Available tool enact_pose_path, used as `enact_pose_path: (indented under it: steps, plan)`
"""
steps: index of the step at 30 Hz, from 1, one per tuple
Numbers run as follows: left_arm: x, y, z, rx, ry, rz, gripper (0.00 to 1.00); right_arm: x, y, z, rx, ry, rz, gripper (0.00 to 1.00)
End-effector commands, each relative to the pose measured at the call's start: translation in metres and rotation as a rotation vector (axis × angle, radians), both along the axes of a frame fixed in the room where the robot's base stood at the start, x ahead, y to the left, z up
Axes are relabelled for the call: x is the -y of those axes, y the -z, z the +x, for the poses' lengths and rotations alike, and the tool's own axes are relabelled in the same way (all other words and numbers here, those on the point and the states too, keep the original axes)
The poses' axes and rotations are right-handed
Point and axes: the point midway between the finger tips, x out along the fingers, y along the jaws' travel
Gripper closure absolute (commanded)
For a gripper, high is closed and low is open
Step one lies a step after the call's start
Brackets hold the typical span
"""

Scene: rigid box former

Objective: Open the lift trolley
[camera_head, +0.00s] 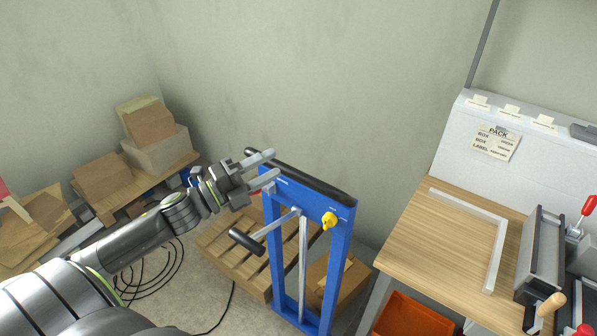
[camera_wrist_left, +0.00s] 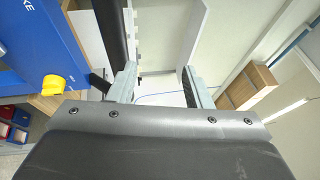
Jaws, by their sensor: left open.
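The lift trolley is a blue upright frame (camera_head: 341,262) with a black push bar (camera_head: 305,178) along its top. A yellow knob (camera_head: 329,221) sits on its upper panel. A grey lever with a black grip (camera_head: 246,241) sticks out to the left below the panel. My left gripper (camera_head: 271,167) is open at the left end of the push bar. In the left wrist view the gap between my left fingers (camera_wrist_left: 159,84) looks empty. The push bar (camera_wrist_left: 111,30) and the yellow knob (camera_wrist_left: 54,87) lie left of that gap. Contact with the bar is unclear. My right gripper is out of view.
A wooden pallet (camera_head: 225,243) and a cardboard box (camera_head: 338,285) lie behind the trolley. A wooden workbench (camera_head: 440,235) stands at the right, with an orange bin (camera_head: 412,318) below. Cardboard boxes (camera_head: 150,122) are stacked at the left. Black cable lies on the floor.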

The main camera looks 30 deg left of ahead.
Motion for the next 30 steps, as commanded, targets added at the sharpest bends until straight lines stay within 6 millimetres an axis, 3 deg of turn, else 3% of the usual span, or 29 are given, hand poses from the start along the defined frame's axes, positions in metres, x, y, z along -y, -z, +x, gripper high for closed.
enact_pose_path:
  steps: [4,8,15,30]
  plan:
    - [0.0,0.03,0.0,-0.003,-0.003,-0.005,0.55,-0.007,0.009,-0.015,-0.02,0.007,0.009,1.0]
    - [0.0,0.053,0.001,-0.004,-0.005,-0.007,0.55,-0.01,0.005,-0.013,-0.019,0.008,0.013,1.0]
    - [0.009,0.043,0.019,0.001,-0.001,-0.004,0.55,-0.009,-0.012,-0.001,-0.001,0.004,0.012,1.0]
    - [0.032,0.036,0.063,-0.002,-0.002,-0.004,0.55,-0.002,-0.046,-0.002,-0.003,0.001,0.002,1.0]
